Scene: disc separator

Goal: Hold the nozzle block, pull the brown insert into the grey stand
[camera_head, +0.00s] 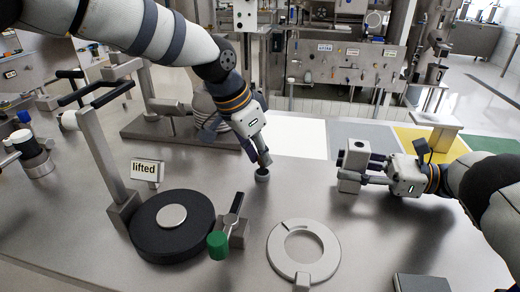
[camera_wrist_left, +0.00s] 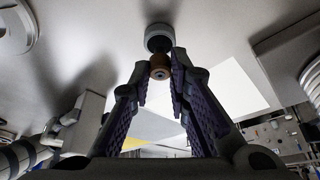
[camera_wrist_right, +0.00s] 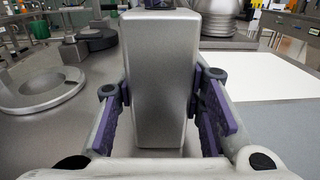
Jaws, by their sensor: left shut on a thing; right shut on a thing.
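My left gripper (camera_head: 265,163) points down at the table and is shut on the brown insert (camera_wrist_left: 160,66), a small round piece between its fingertips. A short grey round stand (camera_head: 262,175) is right at these fingertips; it also shows in the left wrist view (camera_wrist_left: 159,37). I cannot tell how far the insert sits in the stand. My right gripper (camera_head: 364,166) lies level and is shut on the grey, upright nozzle block (camera_head: 351,183). The block fills the middle of the right wrist view (camera_wrist_right: 160,85), between the purple finger pads.
A black disc (camera_head: 150,240) with a post and a "lifted" sign (camera_head: 146,171) stands at left. A green-tipped lever (camera_head: 218,244) is beside it. A flat metal ring (camera_head: 276,252) lies at front centre. The table between both grippers is clear.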

